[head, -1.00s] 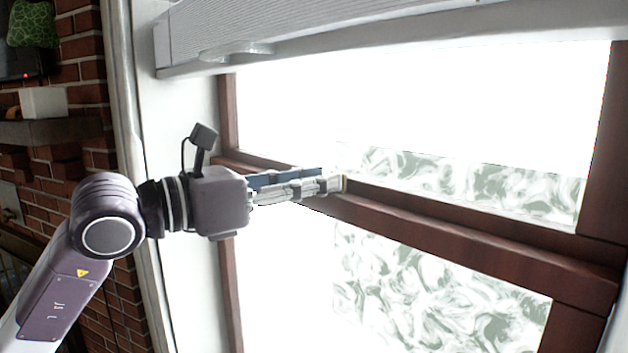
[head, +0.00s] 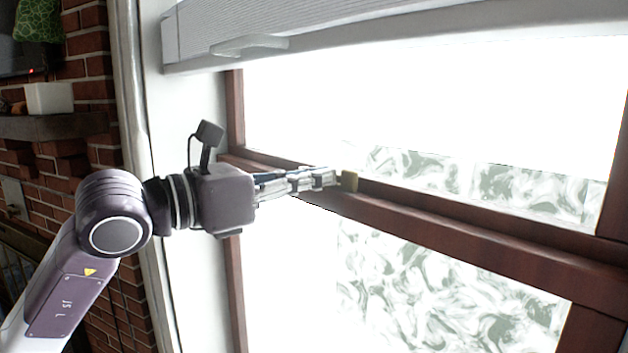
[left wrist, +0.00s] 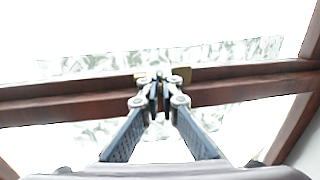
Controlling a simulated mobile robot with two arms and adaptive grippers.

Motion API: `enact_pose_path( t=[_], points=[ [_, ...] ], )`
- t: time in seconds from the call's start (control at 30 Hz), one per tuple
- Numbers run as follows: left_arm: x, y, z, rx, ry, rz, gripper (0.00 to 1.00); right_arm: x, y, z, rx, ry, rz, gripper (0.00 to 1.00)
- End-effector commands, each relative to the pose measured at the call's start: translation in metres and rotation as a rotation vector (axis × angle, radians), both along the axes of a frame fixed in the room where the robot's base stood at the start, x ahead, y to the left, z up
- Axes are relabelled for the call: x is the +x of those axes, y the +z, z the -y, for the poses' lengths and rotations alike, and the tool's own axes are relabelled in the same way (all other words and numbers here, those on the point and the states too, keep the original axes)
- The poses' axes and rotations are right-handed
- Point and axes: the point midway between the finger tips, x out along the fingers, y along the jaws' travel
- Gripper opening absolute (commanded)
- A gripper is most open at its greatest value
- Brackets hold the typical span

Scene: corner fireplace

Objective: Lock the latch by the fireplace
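The latch (head: 349,181) is a small brass-yellow piece on the brown middle rail of the window. In the left wrist view, the latch (left wrist: 181,73) shows as brass patches behind and beside my fingertips. My left gripper (head: 332,178) reaches in from the left with its fingertips right at the latch. In the left wrist view, the left gripper's fingers (left wrist: 159,90) come together at the tips, with at most a narrow gap. The tips hide the middle of the latch, so I cannot tell whether they touch or hold part of it. My right gripper is not in view.
The window's brown middle rail (head: 480,237) runs across behind the gripper. A white blind (head: 300,37) hangs above it. A brick wall (head: 85,75) with a dark mantel shelf (head: 55,126) and a white box (head: 50,97) is at the left.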

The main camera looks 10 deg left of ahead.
Motion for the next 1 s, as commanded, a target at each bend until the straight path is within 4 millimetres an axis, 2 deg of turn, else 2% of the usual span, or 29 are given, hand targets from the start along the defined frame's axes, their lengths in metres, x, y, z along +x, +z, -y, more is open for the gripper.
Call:
enact_pose_path(
  t=[0.03,0.33,0.8,1.0],
  points=[
    [-0.008,-0.007,0.014,0.005,-0.016,-0.006,0.00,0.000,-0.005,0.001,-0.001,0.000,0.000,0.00],
    [-0.006,-0.006,0.019,0.003,0.114,-0.007,0.00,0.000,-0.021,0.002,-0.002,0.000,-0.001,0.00],
    [-0.003,-0.001,0.014,0.000,0.123,-0.002,0.52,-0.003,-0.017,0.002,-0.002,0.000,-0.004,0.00],
    [-0.003,-0.002,0.012,0.002,0.126,-0.004,0.52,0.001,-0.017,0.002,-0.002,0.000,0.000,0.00]
  ],
)
